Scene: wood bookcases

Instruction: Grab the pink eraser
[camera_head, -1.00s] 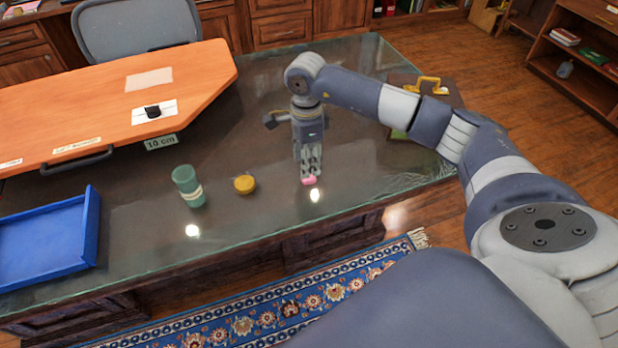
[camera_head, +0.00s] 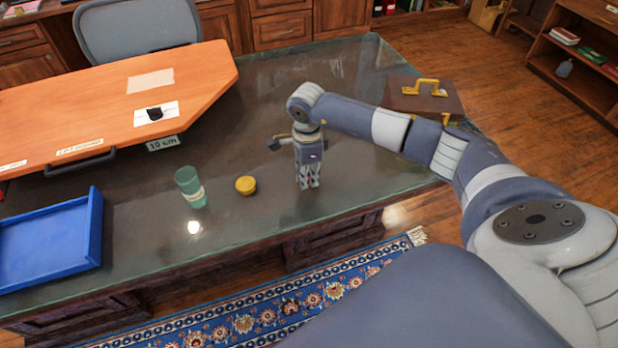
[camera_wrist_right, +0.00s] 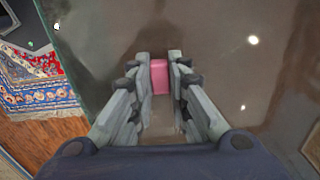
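The pink eraser (camera_wrist_right: 159,76) shows in the right wrist view between the tips of my right gripper (camera_wrist_right: 160,72). Its two sides meet the inner faces of both fingers, with no clear gap, so the gripper looks shut on it. In the head view my right gripper (camera_head: 308,186) points down at the glass-topped desk (camera_head: 255,225), near its front edge. There the eraser is hidden behind the fingers. I cannot tell whether the eraser still touches the desk. My left gripper is not in view.
A yellow round object (camera_head: 245,186) and a green cup (camera_head: 189,187) stand left of the gripper. A blue tray (camera_head: 95,230) and an orange board (camera_head: 205,75) lie further left. A brown case (camera_head: 405,100) is at the right. The desk behind the gripper is clear.

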